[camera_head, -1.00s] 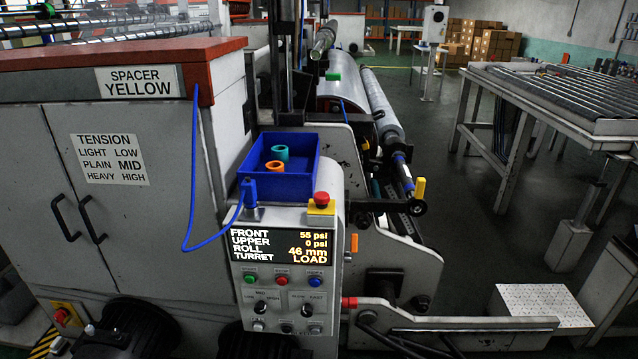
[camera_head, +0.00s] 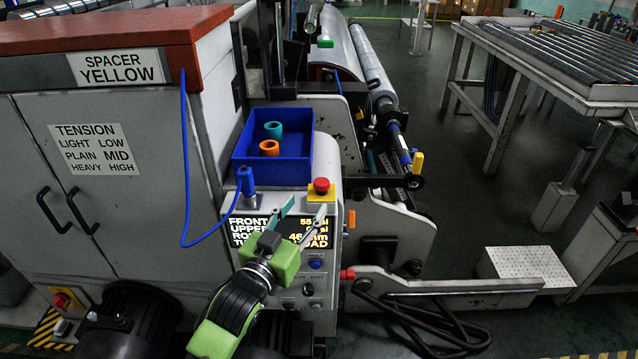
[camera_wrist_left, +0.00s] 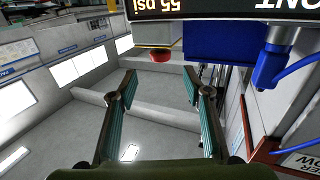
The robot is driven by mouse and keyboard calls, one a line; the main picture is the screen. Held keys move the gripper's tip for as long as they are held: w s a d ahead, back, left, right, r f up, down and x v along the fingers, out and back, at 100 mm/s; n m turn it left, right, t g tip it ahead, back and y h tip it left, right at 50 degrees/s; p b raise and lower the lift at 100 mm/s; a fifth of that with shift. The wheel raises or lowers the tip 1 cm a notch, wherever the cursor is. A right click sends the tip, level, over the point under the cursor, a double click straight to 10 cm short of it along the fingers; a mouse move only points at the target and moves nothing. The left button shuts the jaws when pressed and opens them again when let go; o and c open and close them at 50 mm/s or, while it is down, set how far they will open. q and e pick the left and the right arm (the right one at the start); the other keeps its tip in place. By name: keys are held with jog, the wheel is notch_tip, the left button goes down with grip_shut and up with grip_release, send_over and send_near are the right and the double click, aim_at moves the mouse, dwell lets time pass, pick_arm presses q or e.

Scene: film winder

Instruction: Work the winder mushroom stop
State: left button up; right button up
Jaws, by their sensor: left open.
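The red mushroom stop (camera_head: 321,185) sits on a yellow block (camera_head: 320,195) at the top right of the winder's control panel. It also shows in the left wrist view (camera_wrist_left: 161,56), where the picture is upside down. My left gripper (camera_head: 304,208) is open in front of the panel's display, its fingertips just below and left of the stop in the head view. In the left wrist view the stop appears between and beyond the spread fingers (camera_wrist_left: 159,84), with nothing held. The gripper hides part of the display and some buttons. My right gripper is not in view.
A blue tray (camera_head: 240,157) with a teal and an orange ring stands behind the panel. A blue plug and cable (camera_head: 246,182) lie left of the stop. Another red button on yellow (camera_head: 62,299) is low on the cabinet. A roller table (camera_head: 560,62) stands right.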

aim_at(318, 188)
pick_arm(q)
jog(key=p+x, duration=0.1)
jog(key=x, duration=0.6)
jog(key=shift+w+d, duration=0.1)
jog(key=shift+w, duration=0.15)
jog(key=shift+w+d, duration=0.25)
jog(key=shift+w, duration=0.4)
